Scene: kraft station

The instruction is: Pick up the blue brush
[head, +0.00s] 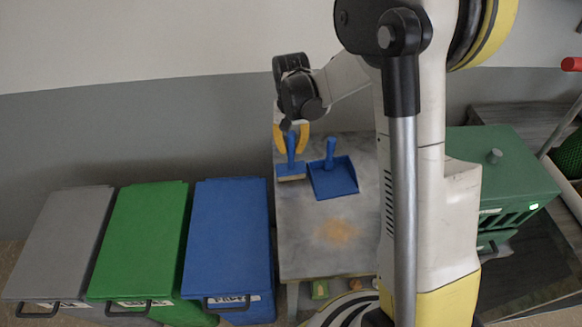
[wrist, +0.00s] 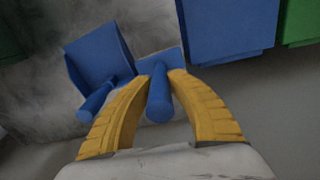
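The blue brush (head: 291,152) stands on the grey worktop (head: 300,235), its handle pointing up and its pale bristles down. My gripper (head: 291,149) is above it with its yellow fingers on either side of the handle. In the wrist view the brush handle (wrist: 159,97) points up between the fingertips of my gripper (wrist: 160,77). Gaps show between the handle and both fingers, so the gripper looks open. Contact at the very tips cannot be made out.
A blue dustpan (head: 333,177) lies just right of the brush, its handle close to one finger in the wrist view (wrist: 97,98). A brown powder patch (head: 338,231) is on the worktop. Grey, green and blue bins (head: 228,235) stand left; a green box (head: 500,180) stands right.

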